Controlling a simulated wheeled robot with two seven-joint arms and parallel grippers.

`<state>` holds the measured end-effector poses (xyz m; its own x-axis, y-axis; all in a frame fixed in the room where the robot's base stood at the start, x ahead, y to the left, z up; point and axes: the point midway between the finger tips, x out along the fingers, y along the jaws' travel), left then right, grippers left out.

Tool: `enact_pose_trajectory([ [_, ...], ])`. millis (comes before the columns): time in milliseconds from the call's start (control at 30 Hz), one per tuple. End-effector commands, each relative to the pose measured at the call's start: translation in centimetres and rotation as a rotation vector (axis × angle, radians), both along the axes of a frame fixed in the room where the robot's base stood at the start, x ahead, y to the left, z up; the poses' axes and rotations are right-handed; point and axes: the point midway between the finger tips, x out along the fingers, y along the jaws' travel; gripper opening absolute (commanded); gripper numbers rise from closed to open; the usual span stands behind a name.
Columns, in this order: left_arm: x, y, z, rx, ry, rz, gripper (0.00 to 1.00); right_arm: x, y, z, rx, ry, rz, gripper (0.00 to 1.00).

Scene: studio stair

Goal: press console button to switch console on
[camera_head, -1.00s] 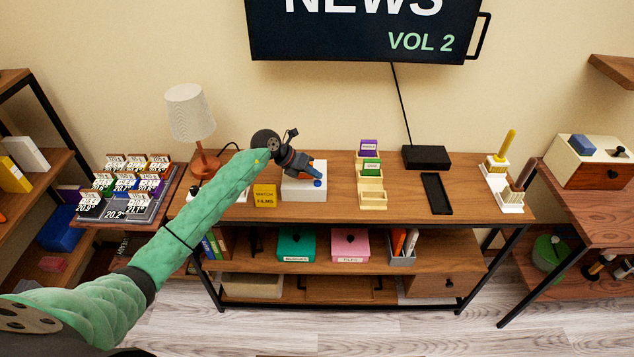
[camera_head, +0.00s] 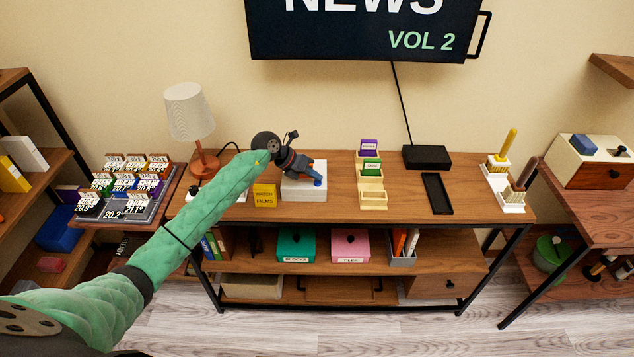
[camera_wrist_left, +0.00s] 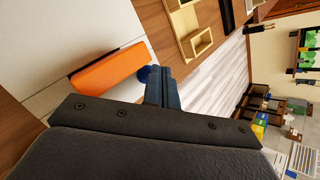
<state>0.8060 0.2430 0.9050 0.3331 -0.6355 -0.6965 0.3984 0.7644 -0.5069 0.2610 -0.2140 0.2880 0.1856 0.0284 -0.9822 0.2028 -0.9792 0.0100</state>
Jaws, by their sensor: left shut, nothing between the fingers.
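I cannot tell how far the button is pressed. My right gripper is not in view.
A yellow "Watch Films" block (camera_head: 264,196) stands left of the console. A wooden card holder (camera_head: 372,197) stands to its right, then a black tray (camera_head: 437,194) and a black box (camera_head: 426,157). A lamp (camera_head: 190,115) stands at the back left. The screen (camera_head: 365,30) hangs above.

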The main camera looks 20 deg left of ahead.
Motion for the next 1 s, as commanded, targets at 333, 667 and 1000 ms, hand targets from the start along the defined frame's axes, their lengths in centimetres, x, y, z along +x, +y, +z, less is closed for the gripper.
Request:
enact_pose_trajectory([
  [333,0.02,0.03,-0.30,0.000,0.000,0.000,0.00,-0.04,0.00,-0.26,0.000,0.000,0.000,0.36],
  [667,0.01,0.03,-0.62,0.000,0.000,0.000,0.00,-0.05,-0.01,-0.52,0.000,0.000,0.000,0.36],
  [1000,-0.01,0.02,-1.02,0.000,0.001,0.000,0.00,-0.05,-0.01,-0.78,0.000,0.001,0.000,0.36],
])
